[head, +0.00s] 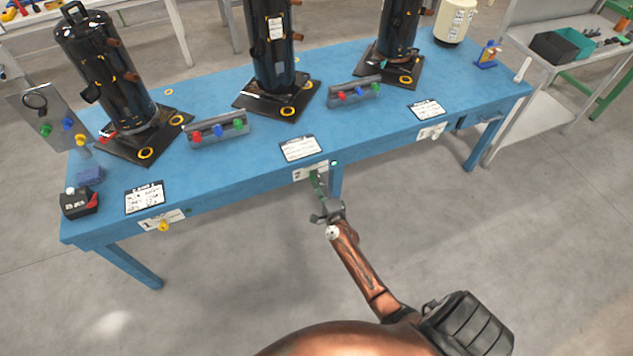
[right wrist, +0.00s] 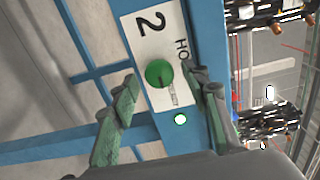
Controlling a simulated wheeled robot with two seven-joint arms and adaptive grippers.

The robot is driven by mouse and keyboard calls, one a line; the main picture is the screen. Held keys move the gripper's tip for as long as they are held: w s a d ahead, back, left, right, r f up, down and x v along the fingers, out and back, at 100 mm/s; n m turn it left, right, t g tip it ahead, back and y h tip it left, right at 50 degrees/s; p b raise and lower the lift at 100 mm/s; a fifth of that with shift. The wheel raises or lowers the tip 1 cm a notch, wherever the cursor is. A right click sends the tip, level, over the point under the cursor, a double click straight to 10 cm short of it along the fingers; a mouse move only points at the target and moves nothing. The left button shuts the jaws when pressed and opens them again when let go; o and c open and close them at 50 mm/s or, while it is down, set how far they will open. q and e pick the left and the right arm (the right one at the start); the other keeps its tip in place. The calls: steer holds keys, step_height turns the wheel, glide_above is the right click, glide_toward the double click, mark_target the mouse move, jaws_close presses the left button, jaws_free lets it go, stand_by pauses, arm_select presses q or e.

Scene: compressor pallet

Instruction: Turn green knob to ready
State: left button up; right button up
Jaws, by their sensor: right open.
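The green knob (right wrist: 159,73) sits on a white plate (right wrist: 148,22) marked 2 and "HO", on the blue table's front edge. My right gripper (right wrist: 165,88) is open, with one green finger on each side of the knob in the right wrist view. I cannot tell whether either finger touches it. In the head view my right gripper (head: 318,180) is just in front of plate 2 (head: 304,173) and hides the knob. My left gripper is not in view.
The blue table (head: 215,95) carries black compressors (head: 275,45), button boxes (head: 217,131) and label cards (head: 301,148). Plate 1 (head: 150,224) has a yellow knob (head: 163,226). Plate 3 (head: 431,132) is at the right. The floor in front is clear.

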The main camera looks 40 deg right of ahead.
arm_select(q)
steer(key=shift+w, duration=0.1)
arm_select(e)
steer(key=v, duration=1.2)
steer(key=shift+f, duration=0.15)
steer(key=s+a+f+n+g+y+p, duration=0.1)
steer(key=s+a+f+n+g+p, duration=0.2)
steer(key=s+f, duration=0.45)
steer(key=s+a+f+n+g+y+p, duration=0.15)
steer(key=s+f+n, duration=0.35)
steer(key=f, duration=0.5)
steer(key=s+a+f+n+g+y+p, duration=0.2)
steer(key=s+f+n+g, duration=0.1)
steer(key=s+f, duration=0.45)
arm_select(q)
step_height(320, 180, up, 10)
steer(key=p, duration=0.5)
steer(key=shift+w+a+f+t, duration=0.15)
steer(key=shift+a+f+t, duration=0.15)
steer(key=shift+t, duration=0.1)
arm_select(e)
steer(key=s+f+n+g, duration=0.3)
steer(key=s, duration=0.9)
steer(key=s+f+n+g, duration=0.3)
steer(key=s+f+n, duration=0.1)
steer(key=s, duration=0.9)
steer(key=s+f+n+g, duration=0.3)
steer(key=s+f+n, duration=0.1)
steer(key=s, duration=0.9)
steer(key=shift+a, duration=0.3)
